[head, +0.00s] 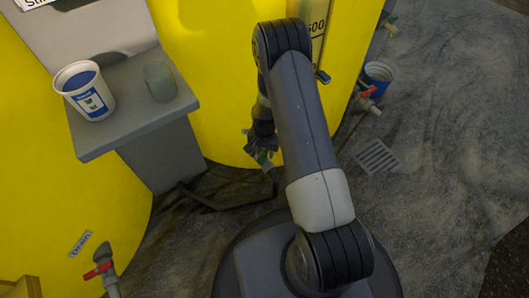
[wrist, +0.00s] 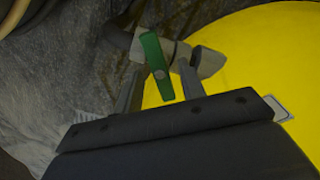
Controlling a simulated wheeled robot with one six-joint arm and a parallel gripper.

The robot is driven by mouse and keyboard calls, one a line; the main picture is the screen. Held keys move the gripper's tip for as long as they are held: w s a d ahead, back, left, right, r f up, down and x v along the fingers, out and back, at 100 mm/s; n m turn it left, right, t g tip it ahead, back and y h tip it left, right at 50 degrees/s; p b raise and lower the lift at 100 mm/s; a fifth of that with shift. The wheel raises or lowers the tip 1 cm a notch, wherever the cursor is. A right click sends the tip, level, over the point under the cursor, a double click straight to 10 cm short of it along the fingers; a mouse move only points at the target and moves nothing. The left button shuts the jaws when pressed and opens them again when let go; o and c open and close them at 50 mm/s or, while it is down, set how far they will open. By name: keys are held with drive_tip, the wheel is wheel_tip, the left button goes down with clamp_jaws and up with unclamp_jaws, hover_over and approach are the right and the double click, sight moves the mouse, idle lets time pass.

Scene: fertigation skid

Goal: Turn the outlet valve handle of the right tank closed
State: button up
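The right tank is the yellow tank (head: 215,95) behind my arm in the head view; a yellow tank wall (wrist: 285,60) fills the right of the wrist view. A green valve handle (wrist: 154,52) sits on a grey valve body and pipe (wrist: 208,62) beside that wall. The handle lies slightly tilted between my gripper's two fingers (wrist: 160,72), which are apart with visible gaps on both sides. In the head view my gripper (head: 262,150) is low by the tank, with a bit of green at its tips; the valve is mostly hidden there.
A grey shelf (head: 135,125) at left holds a white-and-blue cup (head: 85,90) and a grey-green rounded object (head: 159,80). Floor near the drain grate (head: 377,157) is clear.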

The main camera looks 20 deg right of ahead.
drive_tip(key=shift+f, duration=0.1)
drive_tip(key=shift+c, duration=0.4)
clamp_jaws()
drive_tip(key=shift+m, duration=0.3)
drive_tip(key=m, duration=0.3)
drive_tip(key=shift+b, duration=0.4)
drive_tip(key=shift+m, duration=1.8)
drive_tip(key=shift+o, duration=0.4)
unclamp_jaws()
